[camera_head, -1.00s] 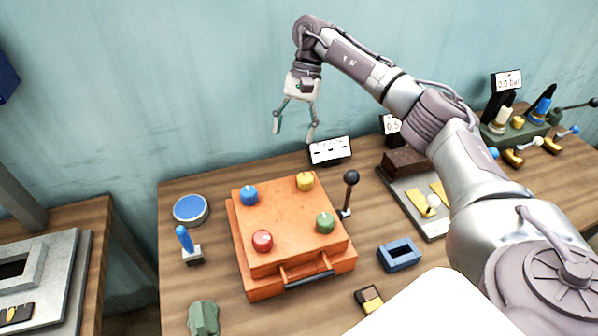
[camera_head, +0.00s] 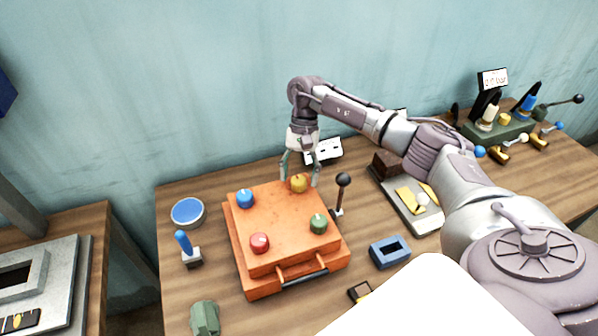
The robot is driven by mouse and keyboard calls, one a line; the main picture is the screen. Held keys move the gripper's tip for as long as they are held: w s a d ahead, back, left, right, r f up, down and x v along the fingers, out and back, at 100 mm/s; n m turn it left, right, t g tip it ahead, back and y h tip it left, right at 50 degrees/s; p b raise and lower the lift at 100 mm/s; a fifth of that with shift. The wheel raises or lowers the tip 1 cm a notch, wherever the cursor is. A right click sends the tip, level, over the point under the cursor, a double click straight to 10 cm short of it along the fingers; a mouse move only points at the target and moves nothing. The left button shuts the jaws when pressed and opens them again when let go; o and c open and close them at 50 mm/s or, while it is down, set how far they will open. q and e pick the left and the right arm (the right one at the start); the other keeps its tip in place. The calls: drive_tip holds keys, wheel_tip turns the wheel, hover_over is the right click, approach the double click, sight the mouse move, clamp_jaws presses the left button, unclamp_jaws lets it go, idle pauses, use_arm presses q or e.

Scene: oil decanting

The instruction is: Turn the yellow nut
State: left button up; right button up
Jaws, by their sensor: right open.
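The yellow nut (camera_head: 299,184) sits at the back right corner of the top of an orange box (camera_head: 278,225). My right gripper (camera_head: 300,181) points down over it from behind. Its two fingers are apart, one on each side of the nut. I cannot tell whether they touch it. A blue nut (camera_head: 245,198), a red nut (camera_head: 260,242) and a green nut (camera_head: 318,223) sit at the other corners. My left gripper is not in view.
A black-knobbed lever (camera_head: 342,181) stands right of the box. A white sign (camera_head: 324,151) is behind my right gripper. A blue frame (camera_head: 390,252) lies to the right, and a blue-topped round tin (camera_head: 187,212) and blue-handled switch (camera_head: 185,244) to the left.

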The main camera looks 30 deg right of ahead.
drive_tip(key=shift+s+a+f, duration=0.1)
drive_tip(key=shift+f, duration=0.25)
